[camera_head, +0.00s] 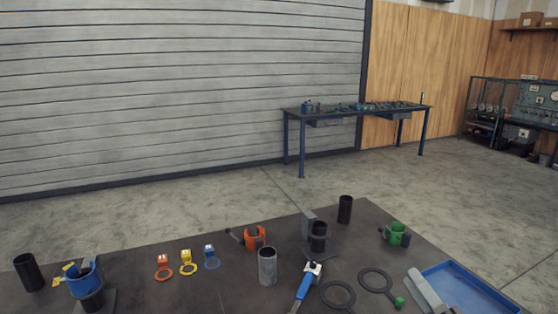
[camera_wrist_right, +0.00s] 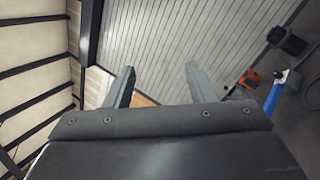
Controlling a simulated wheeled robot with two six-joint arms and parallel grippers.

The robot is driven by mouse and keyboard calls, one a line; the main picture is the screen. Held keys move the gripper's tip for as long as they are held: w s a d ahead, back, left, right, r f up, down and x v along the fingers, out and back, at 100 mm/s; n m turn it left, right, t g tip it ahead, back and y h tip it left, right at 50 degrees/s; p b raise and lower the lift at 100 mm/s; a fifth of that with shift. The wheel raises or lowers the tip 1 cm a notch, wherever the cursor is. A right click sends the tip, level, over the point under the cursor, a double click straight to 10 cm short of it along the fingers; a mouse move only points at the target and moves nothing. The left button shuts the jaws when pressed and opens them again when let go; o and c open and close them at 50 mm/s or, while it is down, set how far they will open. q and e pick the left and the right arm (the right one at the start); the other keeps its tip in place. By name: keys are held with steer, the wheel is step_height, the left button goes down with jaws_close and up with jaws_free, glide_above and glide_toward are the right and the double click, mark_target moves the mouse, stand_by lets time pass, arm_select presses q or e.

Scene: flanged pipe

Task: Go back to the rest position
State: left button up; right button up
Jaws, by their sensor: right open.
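My right gripper (camera_head: 426,290) shows at the lower right of the head view as a grey finger shape beside the blue tray. In the right wrist view my right gripper (camera_wrist_right: 160,88) has its two grey fingers spread apart, with nothing between them. The fingers point toward the grey slatted wall (camera_wrist_right: 160,40). My left gripper is not in either view.
The dark table holds a blue-handled tool (camera_head: 304,288), a grey pipe (camera_head: 267,266), black cylinders, an orange clamp (camera_head: 256,238), a green clamp (camera_head: 398,234), a blue holder (camera_head: 83,282) and flat black rings (camera_head: 338,295). A blue tray (camera_head: 470,290) is at right.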

steer(key=s+d+f+m+g+h, duration=0.35)
steer(key=d+f+m+h, duration=0.35)
steer(key=m, duration=0.4)
steer(key=s+d+f+m+g+h, duration=0.2)
steer(key=s+d+f+m+h, duration=0.3)
steer(key=m+h, duration=0.5)
steer(key=s+a+f+m+g+y, duration=0.35)
steer(key=s+f+g, duration=0.3)
steer(key=s, duration=0.25)
steer(key=s+a+f+m+g+y, duration=0.2)
steer(key=s+a+f+m+g, duration=0.25)
steer(key=s+f, duration=0.45)
step_height(320, 180, down, 23)
steer(key=d+g, duration=0.2)
steer(key=s+a+f, duration=0.1)
steer(key=s+f, duration=1.5)
steer(key=shift+f+g+y, duration=0.15)
steer(key=shift+g+y, duration=0.3)
